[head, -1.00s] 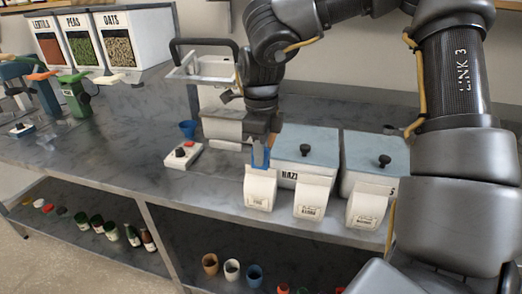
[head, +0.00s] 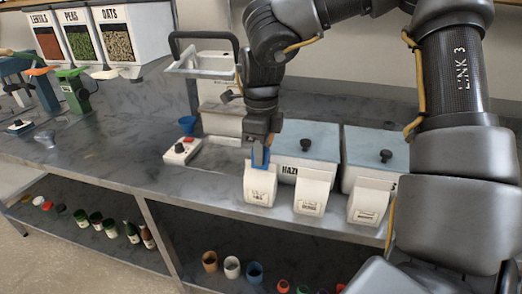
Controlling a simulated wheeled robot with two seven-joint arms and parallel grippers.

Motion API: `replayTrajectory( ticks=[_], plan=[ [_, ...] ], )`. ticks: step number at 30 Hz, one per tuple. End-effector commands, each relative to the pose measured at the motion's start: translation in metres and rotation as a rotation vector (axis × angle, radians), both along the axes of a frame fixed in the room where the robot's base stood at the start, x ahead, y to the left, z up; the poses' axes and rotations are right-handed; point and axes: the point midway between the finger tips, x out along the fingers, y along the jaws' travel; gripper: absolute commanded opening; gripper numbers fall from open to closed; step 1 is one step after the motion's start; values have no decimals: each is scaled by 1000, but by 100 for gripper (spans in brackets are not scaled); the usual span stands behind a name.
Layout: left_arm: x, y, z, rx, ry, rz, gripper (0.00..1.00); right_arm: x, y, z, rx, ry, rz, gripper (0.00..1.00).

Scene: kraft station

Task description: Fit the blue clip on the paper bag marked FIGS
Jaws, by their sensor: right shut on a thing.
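The blue clip (head: 260,158) is held in my right gripper (head: 262,144), which points down and is shut on it. The clip is at the top edge of the leftmost white paper bag (head: 260,184) and overlaps it; I cannot tell whether it grips the bag. That bag stands upright at the counter's front edge; its label is too small to read surely. Two similar bags, a middle one (head: 312,194) and a right one (head: 368,202), stand beside it. My left gripper is not in view.
Blue-lidded bins (head: 308,140) stand right behind the bags. A small switch box (head: 182,151) and a blue cup (head: 187,124) stand to the left on the counter (head: 110,150). Cups and bottles fill the lower shelf (head: 75,240). The counter's left middle is mostly clear.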

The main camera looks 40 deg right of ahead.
Motion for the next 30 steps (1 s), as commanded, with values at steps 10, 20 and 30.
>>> replayTrajectory(
  ticks=[10, 20, 30],
  plan=[
    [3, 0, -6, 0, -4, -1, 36, 0, 0, -8, 0, 0, 0, 0],
    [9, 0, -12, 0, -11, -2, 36, 0, 0, -15, 0, 0, 0, 0],
    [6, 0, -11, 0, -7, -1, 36, 0, 0, -15, 0, 0, 0, 44]
  ],
)
